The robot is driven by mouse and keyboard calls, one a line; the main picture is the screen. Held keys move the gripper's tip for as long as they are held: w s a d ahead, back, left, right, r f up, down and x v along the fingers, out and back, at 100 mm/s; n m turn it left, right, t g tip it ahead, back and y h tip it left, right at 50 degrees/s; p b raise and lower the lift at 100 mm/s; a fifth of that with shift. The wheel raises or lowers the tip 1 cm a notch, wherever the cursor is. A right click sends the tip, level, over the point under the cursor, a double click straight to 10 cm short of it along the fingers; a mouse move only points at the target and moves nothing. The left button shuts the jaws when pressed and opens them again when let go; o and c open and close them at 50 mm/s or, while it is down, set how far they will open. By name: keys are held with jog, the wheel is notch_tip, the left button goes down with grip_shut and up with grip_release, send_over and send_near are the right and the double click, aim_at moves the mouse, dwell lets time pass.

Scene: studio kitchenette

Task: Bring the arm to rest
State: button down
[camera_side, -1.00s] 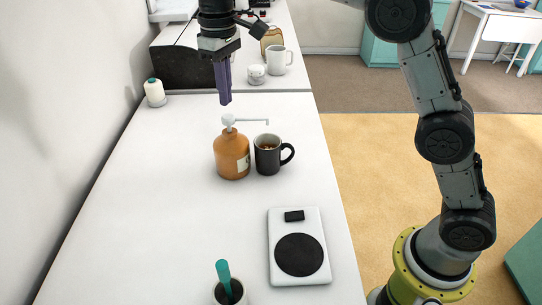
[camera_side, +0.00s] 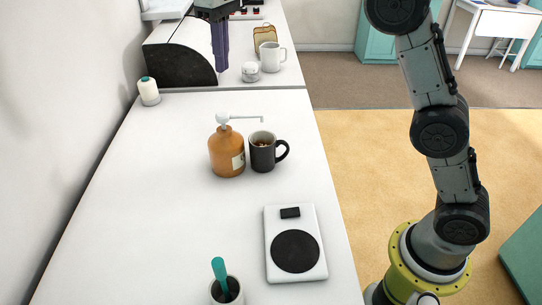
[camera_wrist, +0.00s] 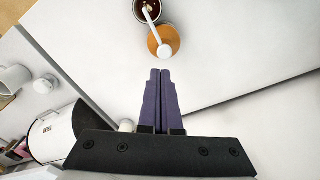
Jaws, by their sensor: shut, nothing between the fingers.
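My gripper (camera_side: 221,68) is raised high above the far part of the white counter, with its purple fingers pointing down. The fingers are together and empty; they also show closed in the wrist view (camera_wrist: 157,72). An amber pump bottle (camera_side: 226,152) with a white pump head stands upright on the counter below and nearer the side camera. It also shows in the wrist view (camera_wrist: 172,36), ahead of the fingertips and apart from them. The upper part of my arm is cut off by the top of the side view.
A black mug (camera_side: 262,155) with dark contents stands right of the bottle. A scale (camera_side: 296,262) and a cup with a teal-handled tool (camera_side: 228,292) are at the front. The left-middle counter is clear.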

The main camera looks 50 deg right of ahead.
jog(key=s+d+r+t, duration=0.1)
jog(key=s+d+r, duration=0.4)
jog(key=s+r, duration=0.25)
jog(key=s+d+m+t, duration=0.2)
jog(key=s+d, duration=0.2)
jog(key=s, duration=0.8)
jog(key=s+d+f+t, duration=0.1)
jog(key=s+f, duration=0.5)
jog(key=f, duration=0.3)
jog(key=s+d+f+t, duration=0.1)
jog(key=s+f, duration=0.4)
jog(key=f, duration=0.3)
jog(key=shift+s+d+f+m, duration=0.3)
jog(key=shift+s+f+m, duration=0.05)
jog(key=shift+f+m, duration=0.05)
